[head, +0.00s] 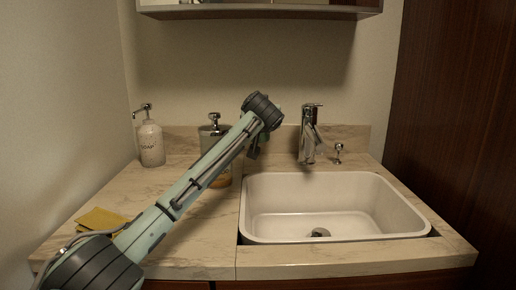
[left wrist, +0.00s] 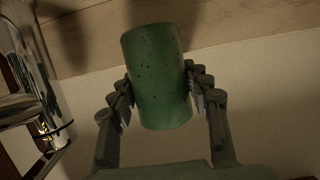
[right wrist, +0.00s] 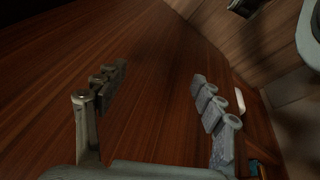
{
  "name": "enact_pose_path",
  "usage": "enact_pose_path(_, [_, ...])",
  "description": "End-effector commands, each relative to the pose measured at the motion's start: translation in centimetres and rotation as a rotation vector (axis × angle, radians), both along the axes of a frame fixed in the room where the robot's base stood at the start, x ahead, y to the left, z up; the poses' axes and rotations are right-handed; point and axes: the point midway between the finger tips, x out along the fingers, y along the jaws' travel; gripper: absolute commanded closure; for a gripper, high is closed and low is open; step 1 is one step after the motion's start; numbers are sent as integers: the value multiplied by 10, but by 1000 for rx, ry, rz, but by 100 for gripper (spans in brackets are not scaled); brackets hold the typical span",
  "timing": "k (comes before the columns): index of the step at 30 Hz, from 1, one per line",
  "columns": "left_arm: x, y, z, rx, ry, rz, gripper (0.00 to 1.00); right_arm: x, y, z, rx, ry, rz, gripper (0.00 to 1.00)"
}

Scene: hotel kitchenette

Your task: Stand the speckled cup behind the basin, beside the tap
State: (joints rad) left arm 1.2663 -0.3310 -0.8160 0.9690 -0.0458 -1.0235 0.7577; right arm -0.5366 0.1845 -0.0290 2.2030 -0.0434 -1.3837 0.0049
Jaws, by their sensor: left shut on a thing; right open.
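The speckled cup (left wrist: 157,80) is dark green with black specks and fills the middle of the left wrist view. My left gripper (left wrist: 160,93) is shut on its sides. In the head view my left wrist (head: 262,110) is behind the basin, left of the tap, and hides most of the gripper and cup. I cannot tell whether the cup touches the counter. The chrome tap (head: 307,135) stands behind the white basin (head: 262,213); it also shows at the left of the left wrist view (left wrist: 30,105), apart from the cup. My right gripper (right wrist: 160,88) is open and empty, over brown wood.
A white soap dispenser (head: 151,145) stands at the back left. A second dispenser (head: 214,129) is partly hidden behind my left arm. A yellow cloth (head: 101,220) lies at the left front. A small chrome knob (head: 338,152) is right of the tap. The mirror cabinet (head: 260,12) hangs above.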

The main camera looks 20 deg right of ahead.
Motion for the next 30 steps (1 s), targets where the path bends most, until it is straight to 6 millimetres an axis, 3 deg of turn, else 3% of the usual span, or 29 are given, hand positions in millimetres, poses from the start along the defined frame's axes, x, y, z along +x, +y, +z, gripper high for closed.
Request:
enact_pose_path(15, [0, 0, -57, -1, -2, -1, 87, 0, 0, 1, 1, 0, -2, 31])
enact_pose_path(26, [-1, -1, -61, -2, -2, -2, 87, -1, 0, -1, 0, 4, -3, 31])
enact_pose_path(27, [0, 0, -61, -1, -2, -1, 48, -1, 0, 1, -1, 3, -3, 31])
enact_pose_path(30, [0, 0, -61, -1, -2, -1, 36, 0, 1, 5, 1, -6, -2, 31])
